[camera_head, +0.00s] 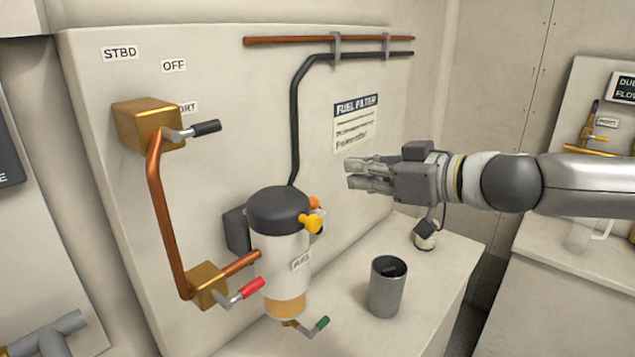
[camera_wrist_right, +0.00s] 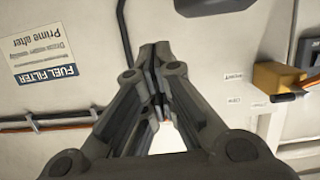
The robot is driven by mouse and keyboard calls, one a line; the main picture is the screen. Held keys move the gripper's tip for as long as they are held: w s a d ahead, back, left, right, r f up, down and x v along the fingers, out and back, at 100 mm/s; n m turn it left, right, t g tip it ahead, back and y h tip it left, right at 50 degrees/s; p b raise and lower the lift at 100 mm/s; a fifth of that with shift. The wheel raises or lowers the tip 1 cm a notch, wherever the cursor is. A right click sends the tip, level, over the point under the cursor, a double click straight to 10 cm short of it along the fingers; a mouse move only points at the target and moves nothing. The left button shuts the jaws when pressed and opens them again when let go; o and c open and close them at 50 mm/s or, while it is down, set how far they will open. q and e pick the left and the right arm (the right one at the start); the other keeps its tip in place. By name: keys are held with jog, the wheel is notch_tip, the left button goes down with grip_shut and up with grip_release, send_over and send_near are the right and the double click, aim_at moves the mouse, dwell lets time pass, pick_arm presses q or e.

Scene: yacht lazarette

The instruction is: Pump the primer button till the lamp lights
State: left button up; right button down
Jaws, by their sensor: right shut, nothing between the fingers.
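The fuel filter (camera_head: 287,245) has a black cap (camera_head: 278,208) and a pale body and is mounted on the panel. A yellow knob (camera_head: 312,224) sticks out of the cap's right side. A smaller orange piece (camera_head: 314,203) sits just behind it. I cannot tell which is the primer button or whether either is a lamp. My right gripper (camera_head: 347,173) is shut and empty, above and right of the knob, apart from it. In the right wrist view its fingers (camera_wrist_right: 154,52) are together in front of the panel. My left gripper is out of view.
A grey cup (camera_head: 388,288) with something dark inside stands on the ledge right of the filter. A brass selector valve (camera_head: 147,125), a red-handled valve (camera_head: 208,284) and a green-tipped lever (camera_head: 318,325) project nearby. A FUEL FILTER label (camera_head: 355,122) is on the panel.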

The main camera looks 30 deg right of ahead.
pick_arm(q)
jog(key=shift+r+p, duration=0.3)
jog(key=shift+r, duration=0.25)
pick_arm(e)
jog(key=shift+w+a+r, duration=0.15)
jog(key=shift+a+r, duration=0.1)
jog(key=shift+r, duration=0.15)
jog(key=shift+w+f, duration=0.1)
jog(key=w+a+f, duration=0.1)
jog(key=w, duration=0.2)
jog(key=w+a+f, duration=0.1)
jog(key=w+f, duration=0.1)
jog(key=w, duration=0.1)
jog(key=w+a+f, duration=0.1)
jog(key=w+f, duration=0.1)
jog(key=w, duration=0.1)
jog(key=shift+f, duration=0.25)
jog(key=shift+d+f, duration=0.2)
jog(key=shift+f, duration=0.35)
pick_arm(q)
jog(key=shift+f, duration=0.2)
jog(key=shift+b, duration=0.3)
pick_arm(e)
jog(key=shift+a, duration=0.1)
